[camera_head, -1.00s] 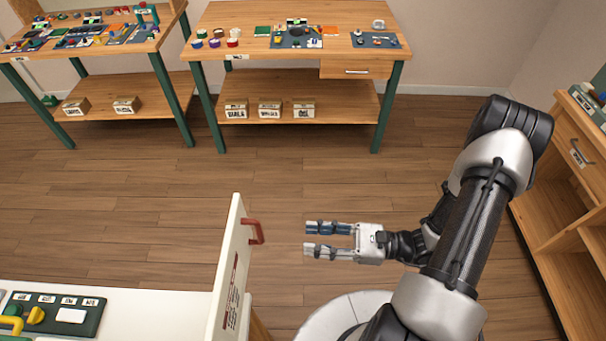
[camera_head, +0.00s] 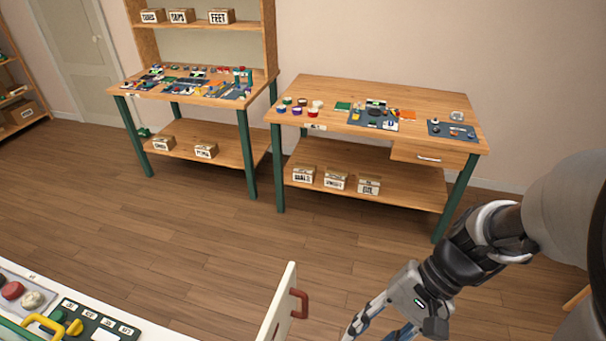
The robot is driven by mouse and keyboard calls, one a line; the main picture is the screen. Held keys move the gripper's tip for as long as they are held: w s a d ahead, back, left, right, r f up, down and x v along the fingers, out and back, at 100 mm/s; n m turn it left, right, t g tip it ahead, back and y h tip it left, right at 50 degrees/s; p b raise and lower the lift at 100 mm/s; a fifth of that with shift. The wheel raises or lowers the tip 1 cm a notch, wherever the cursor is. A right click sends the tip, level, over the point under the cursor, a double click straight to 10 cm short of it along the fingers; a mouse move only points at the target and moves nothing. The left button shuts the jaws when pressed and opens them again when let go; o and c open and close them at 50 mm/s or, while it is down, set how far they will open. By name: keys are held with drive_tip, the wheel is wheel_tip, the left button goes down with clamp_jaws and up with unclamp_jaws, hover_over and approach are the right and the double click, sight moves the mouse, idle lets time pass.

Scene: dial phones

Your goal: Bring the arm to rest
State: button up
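My arm (camera_head: 470,245) reaches in from the right side of the view, with its wrist bent down and to the left. My gripper (camera_head: 372,332) is at the bottom edge, right of the white panel with the red handle. Its two fingers are apart with nothing seen between them. The ends of the fingers are partly cut off by the frame edge.
A white panel (camera_head: 277,308) with a red handle (camera_head: 300,301) stands close left of my gripper. A white counter (camera_head: 150,331) with a switch box (camera_head: 92,322) is at the lower left. Two wooden workbenches (camera_head: 330,90) (camera_head: 130,88) stand at the back. Open floor lies between.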

drive_tip(key=d+r+n+t+h, duration=0.3)
drive_tip(key=r+n+t+h, duration=0.3)
drive_tip(key=r, duration=0.5)
drive_tip(key=shift+s+n+t+h, duration=0.4)
drive_tip(key=shift+t+h, duration=0.1)
drive_tip(key=shift+t, duration=0.3)
drive_tip(key=shift+a, duration=0.1)
idle(0.5)
